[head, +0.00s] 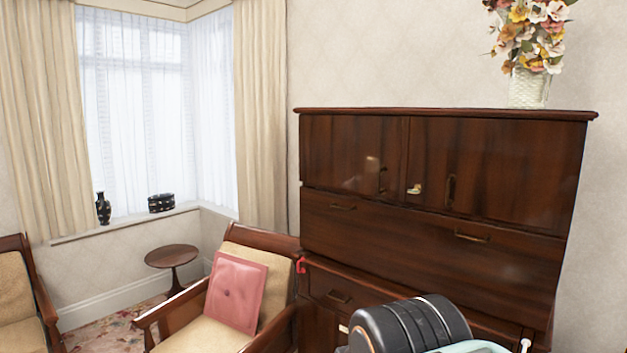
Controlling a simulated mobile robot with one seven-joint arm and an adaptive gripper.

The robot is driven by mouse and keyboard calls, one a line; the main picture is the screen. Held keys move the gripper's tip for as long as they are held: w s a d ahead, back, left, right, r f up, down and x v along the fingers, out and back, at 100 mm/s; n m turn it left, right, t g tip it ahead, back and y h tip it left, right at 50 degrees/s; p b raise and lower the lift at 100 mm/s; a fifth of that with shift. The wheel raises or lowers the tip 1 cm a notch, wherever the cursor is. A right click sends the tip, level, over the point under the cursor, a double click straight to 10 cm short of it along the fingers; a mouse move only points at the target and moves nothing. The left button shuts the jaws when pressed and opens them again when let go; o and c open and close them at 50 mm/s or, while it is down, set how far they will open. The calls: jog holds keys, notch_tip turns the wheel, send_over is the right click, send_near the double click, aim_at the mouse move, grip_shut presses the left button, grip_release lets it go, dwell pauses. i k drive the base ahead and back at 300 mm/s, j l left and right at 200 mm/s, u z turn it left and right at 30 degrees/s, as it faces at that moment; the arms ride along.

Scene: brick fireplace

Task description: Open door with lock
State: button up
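A dark brown wooden cabinet (440,232) stands against the wall at centre right. Its upper part has a left door (345,152) and a right door (500,165), which both look closed. A small pale metal piece (414,189), perhaps the lock, sits near the seam between them. Dark upright handles (451,190) show on both sides of the seam. A black rounded part of my own arm shows at the bottom edge, in front of the cabinet's lower part. My gripper's fingers are not in view.
A wooden armchair with a pink cushion (236,292) stands close at the cabinet's left. A small round table (171,256) is by the window. A flower vase (528,87) stands on the cabinet top. A small red item (300,265) shows at the cabinet's left edge.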

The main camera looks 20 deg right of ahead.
aim_at(523, 171)
jog(key=i+z, duration=0.45)
jog(key=i+j+z, duration=0.2)
jog(key=z, duration=0.25)
jog(key=i, duration=0.1)
